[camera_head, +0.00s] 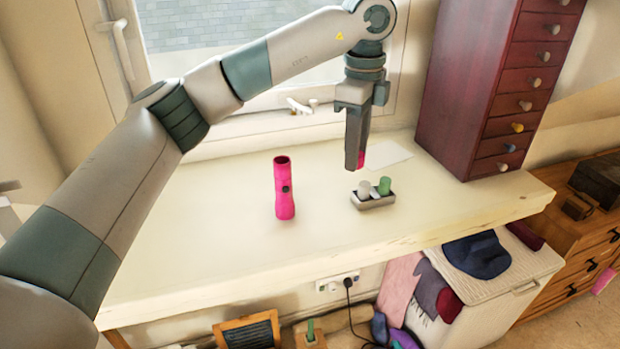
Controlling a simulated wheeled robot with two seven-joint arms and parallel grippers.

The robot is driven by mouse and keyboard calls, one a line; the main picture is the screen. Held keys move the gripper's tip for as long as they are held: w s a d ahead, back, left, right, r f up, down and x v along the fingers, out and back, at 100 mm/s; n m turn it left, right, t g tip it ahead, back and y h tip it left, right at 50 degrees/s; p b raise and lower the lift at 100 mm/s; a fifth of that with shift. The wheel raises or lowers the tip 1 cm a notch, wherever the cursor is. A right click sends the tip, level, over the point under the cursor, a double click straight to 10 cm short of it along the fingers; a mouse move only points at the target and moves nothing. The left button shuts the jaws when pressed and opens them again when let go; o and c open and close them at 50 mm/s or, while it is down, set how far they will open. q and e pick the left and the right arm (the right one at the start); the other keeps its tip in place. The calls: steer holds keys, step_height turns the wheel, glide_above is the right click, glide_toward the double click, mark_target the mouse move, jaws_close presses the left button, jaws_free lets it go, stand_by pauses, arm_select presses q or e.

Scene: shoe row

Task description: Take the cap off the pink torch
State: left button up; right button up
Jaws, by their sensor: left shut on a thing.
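The pink torch (284,190) stands upright on the pale shelf, and its top end looks open and dark inside. My left gripper (356,162) points down to the right of the torch, apart from it, above the shelf. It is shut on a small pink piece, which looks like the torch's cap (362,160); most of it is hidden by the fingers. My right gripper is not in view.
A small grey tray (373,203) holding a white cylinder (364,188) and a green cylinder (384,186) stands just in front of my left gripper. A white sheet (388,155) lies behind. A dark red drawer cabinet (465,90) stands at the right. The shelf's left part (200,240) is clear.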

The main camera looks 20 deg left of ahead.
arm_select(q)
steer(key=w+a+f+p, duration=0.1)
steer(key=a+f+p, duration=0.1)
steer(key=a, duration=0.2)
steer(key=p, duration=0.2)
glide_above(309, 188)
step_height(309, 188, down, 4)
steer(key=shift+s+d+f, duration=0.1)
steer(key=shift+d, duration=0.05)
steer(key=shift+f, duration=0.1)
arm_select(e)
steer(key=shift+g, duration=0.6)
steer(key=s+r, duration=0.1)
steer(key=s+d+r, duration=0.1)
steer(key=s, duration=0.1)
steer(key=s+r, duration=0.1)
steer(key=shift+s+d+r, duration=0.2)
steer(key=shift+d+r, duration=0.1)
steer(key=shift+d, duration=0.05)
arm_select(q)
steer(key=shift+f+p, duration=0.25)
steer(key=shift+p, duration=0.2)
step_height(309, 188, down, 3)
steer(key=shift+r+p, duration=0.1)
steer(key=shift+p, duration=0.75)
steer(key=shift+f, duration=0.35)
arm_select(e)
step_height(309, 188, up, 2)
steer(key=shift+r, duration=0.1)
